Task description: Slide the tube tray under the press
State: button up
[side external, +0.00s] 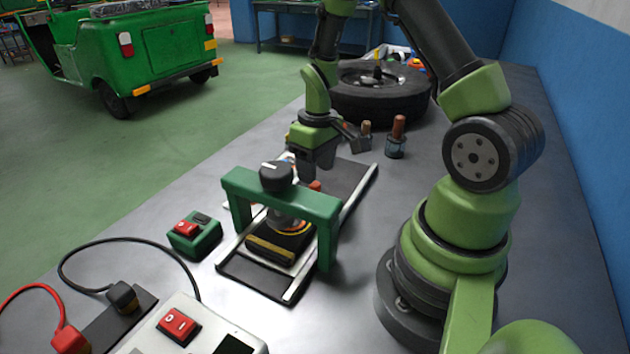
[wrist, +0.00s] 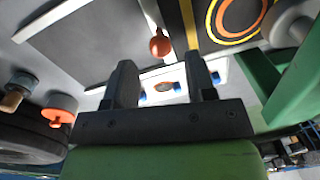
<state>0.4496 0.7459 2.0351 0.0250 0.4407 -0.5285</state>
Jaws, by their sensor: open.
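The tube tray (side external: 262,246) is a dark block with yellow stripes and a yellow-edged ring on top. It sits between pale rails, beneath the green arch of the press (side external: 238,189). In the wrist view the tray (wrist: 207,30) is at the top, with an orange ball knob (wrist: 159,45) at its edge. The knob also shows behind the press in the side view (side external: 315,186). My gripper (side external: 308,172) is open, above the track behind the press. In the wrist view the knob is beyond my fingertips (wrist: 165,75), apart from them; nothing is held.
A green box with a red switch (side external: 187,230) is left of the track. A tyre (side external: 380,95) and small wooden-handled tools (side external: 397,137) are behind. The dark track bed (side external: 350,178) behind the press is bare. Cables and a switch box (side external: 180,330) are at front left.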

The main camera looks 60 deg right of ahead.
jog(key=shift+a+f, duration=0.1)
jog(key=shift+f, duration=1.8)
grip_shut()
jog(key=shift+w+a, duration=0.1)
jog(key=shift+a, duration=2.05)
